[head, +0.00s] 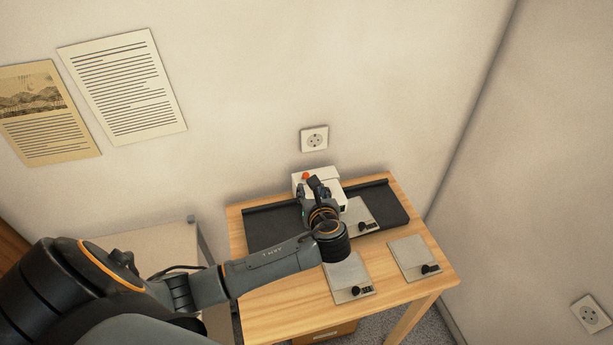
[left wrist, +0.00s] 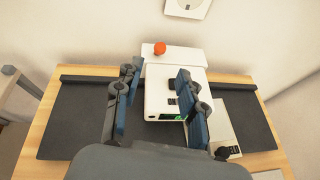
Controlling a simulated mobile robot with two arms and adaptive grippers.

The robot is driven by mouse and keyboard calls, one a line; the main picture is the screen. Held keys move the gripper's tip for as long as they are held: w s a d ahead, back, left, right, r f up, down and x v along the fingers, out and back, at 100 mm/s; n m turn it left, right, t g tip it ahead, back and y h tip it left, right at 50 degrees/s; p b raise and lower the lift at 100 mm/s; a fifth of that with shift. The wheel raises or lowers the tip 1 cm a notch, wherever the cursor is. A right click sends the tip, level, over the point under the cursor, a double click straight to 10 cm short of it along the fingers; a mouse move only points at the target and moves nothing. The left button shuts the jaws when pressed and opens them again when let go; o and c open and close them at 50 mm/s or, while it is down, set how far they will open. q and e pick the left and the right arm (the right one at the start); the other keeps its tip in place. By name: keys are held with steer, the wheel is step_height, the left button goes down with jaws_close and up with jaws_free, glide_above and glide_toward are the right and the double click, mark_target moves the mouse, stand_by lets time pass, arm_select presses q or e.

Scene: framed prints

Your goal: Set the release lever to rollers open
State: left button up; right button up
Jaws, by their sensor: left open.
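A white machine (head: 331,177) stands at the back of the wooden table, on a long black bed. An orange-red knob (head: 306,176), which looks like the end of the release lever, shows at its upper left. In the left wrist view the knob (left wrist: 159,48) is at the top of the white body (left wrist: 160,103), beyond my fingertips. My left gripper (left wrist: 156,82) is open and empty, its fingers apart over the machine's front. In the head view the left gripper (head: 313,186) hides part of the machine. The lever's shaft and any position markings cannot be made out. My right gripper is not in view.
The black bed (head: 268,232) has a raised rail along its back. A flat grey plate with a black knob lies beside the machine (head: 361,213); similar plates lie near the table front (head: 346,275) and at right (head: 413,255). A wall socket (head: 314,138) is behind.

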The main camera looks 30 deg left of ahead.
mark_target(306, 178)
arm_select(q)
steer(key=x, duration=0.7)
steer(key=shift+a+f, duration=0.1)
steer(key=shift+a, duration=0.05)
steer(key=shift+w+a+f, duration=0.1)
steer(key=shift+w+a, duration=0.1)
steer(key=shift+w, duration=0.05)
steer(key=shift+w+a+f, duration=0.3)
steer(key=shift+w+a, duration=0.1)
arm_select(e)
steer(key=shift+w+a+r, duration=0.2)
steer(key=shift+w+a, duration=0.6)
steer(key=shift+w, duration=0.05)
